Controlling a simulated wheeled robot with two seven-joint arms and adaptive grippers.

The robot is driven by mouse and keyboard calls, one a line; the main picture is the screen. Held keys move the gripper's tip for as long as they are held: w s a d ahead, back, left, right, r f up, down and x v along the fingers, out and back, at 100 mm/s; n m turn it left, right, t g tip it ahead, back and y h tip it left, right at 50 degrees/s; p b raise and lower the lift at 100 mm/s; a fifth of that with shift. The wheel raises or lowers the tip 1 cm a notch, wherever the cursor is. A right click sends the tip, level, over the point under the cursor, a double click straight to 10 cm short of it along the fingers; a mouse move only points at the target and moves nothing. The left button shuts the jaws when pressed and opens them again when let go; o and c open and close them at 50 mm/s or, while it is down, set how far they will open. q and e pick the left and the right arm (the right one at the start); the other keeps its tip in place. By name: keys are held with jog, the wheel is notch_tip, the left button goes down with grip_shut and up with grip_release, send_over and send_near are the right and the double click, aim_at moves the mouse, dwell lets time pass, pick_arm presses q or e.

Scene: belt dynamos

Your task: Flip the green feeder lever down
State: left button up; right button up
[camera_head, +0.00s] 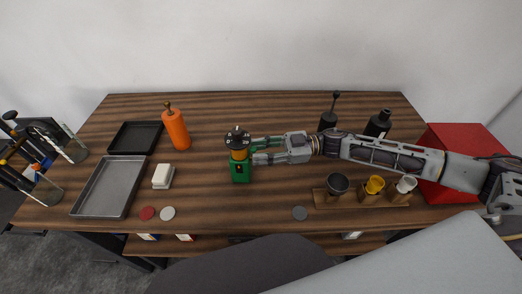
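A green feeder block (241,172) stands upright near the middle of the table, with a yellow band and a dark round top (238,138) above it. I cannot clearly make out its lever; a little green shows by my upper finger. My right gripper (256,152) reaches in from the right, level with the upper part of the feeder. Its two fingers are apart, with their tips close to the feeder's right side. I cannot tell whether they touch it. Nothing shows held between them. My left gripper is not in view.
An orange bottle (175,130), a white block (163,176), a black tray (135,138) and a grey tray (105,187) stand left. A wooden rack with cups (338,184) and a red box (446,138) are right. Small discs (300,213) lie near the front edge.

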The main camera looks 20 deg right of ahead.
grip_shut()
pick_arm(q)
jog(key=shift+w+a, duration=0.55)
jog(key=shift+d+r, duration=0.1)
